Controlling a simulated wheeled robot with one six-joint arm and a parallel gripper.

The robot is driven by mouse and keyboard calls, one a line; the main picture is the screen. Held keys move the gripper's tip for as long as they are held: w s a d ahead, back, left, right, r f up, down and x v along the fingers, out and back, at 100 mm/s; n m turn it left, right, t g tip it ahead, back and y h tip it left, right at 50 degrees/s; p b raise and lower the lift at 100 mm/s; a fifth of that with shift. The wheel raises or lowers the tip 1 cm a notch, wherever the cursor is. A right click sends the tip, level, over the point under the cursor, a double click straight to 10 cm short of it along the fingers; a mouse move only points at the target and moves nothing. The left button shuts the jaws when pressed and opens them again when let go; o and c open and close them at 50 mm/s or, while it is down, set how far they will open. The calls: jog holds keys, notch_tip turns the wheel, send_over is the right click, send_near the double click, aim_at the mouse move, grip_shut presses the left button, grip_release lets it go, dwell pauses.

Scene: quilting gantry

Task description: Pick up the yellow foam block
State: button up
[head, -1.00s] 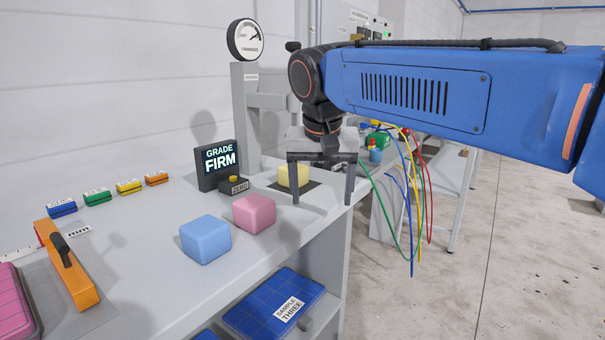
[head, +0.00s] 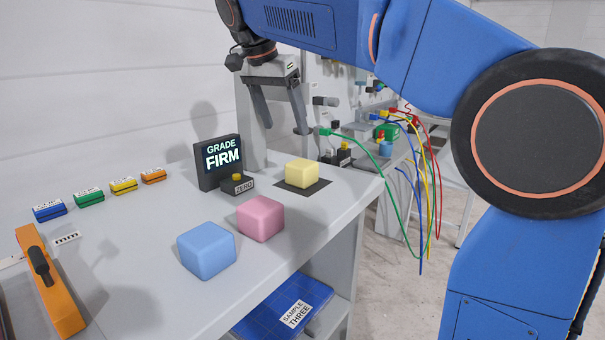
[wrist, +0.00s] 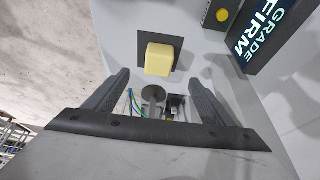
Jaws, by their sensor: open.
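The yellow foam block (head: 302,173) sits on a dark square pad (head: 320,187) near the right end of the grey bench. It also shows in the wrist view (wrist: 160,59), ahead of the fingertips. My gripper (head: 286,129) is open and empty, with its fingers pointing down. It hangs above and behind the yellow block, apart from it. In the wrist view my gripper (wrist: 160,92) has its two fingers wide apart, with no block between them.
A pink block (head: 260,218) and a blue block (head: 206,250) sit in front of the yellow one. A "GRADE FIRM" display (head: 218,161) and a ZERO button box (head: 237,185) stand left of it. Coloured wires (head: 425,190) hang off the right. An orange tool (head: 50,283) lies at left.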

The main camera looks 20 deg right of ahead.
aim_at(297, 165)
jog(key=x, duration=1.4)
jog(key=shift+s+a+f, duration=0.1)
jog(key=shift+s+f, duration=0.1)
jog(key=shift+f, duration=0.2)
jog(key=c, duration=1.2)
